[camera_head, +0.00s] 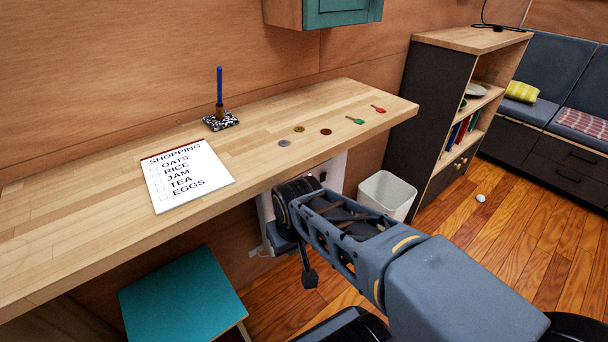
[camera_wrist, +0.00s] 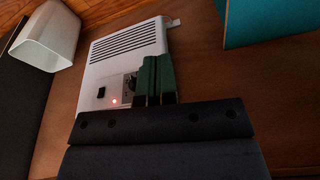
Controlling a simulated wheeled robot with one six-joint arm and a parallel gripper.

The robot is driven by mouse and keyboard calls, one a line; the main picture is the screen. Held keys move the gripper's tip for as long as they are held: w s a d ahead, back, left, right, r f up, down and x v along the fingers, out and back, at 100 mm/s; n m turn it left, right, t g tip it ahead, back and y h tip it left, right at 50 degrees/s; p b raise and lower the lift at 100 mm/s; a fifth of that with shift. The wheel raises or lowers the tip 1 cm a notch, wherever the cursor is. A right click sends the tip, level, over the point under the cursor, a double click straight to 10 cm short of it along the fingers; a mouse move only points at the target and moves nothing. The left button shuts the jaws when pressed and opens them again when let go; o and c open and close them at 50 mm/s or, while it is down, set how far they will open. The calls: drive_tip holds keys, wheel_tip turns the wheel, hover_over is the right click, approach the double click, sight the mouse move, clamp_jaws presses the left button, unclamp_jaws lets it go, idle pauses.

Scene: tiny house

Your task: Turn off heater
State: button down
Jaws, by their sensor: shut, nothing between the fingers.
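In the head view the heater (camera_head: 334,172) shows below the desk, mostly hidden behind my arm and the desk edge.
The wooden desk (camera_head: 90,220) overhangs the heater and holds a shopping list, a pen stand, coins and keys. A white bin (camera_head: 387,194) stands right of the heater. A teal stool (camera_head: 183,292) stands left.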

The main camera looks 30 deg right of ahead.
drive_tip(key=shift+d, duration=0.2)
drive_tip(key=w+d+f+m+t+p, duration=0.1)
drive_tip(key=w+d+m, duration=0.3)
drive_tip(key=d, duration=0.5)
drive_tip(key=w+d+f+m+t+y+p, duration=0.1)
drive_tip(key=w+d+m+t, duration=0.3)
drive_tip(key=d, duration=0.6)
drive_tip(key=w+d+f+m+t+p, duration=0.1)
drive_tip(key=w+d+f+m+t, duration=0.1)
drive_tip(key=w+d+m, duration=0.3)
drive_tip(key=d+m, duration=0.3)
drive_tip(key=d, duration=0.1)
drive_tip(key=shift+d+f+y, duration=0.15)
drive_tip(key=shift+f+y, duration=0.25)
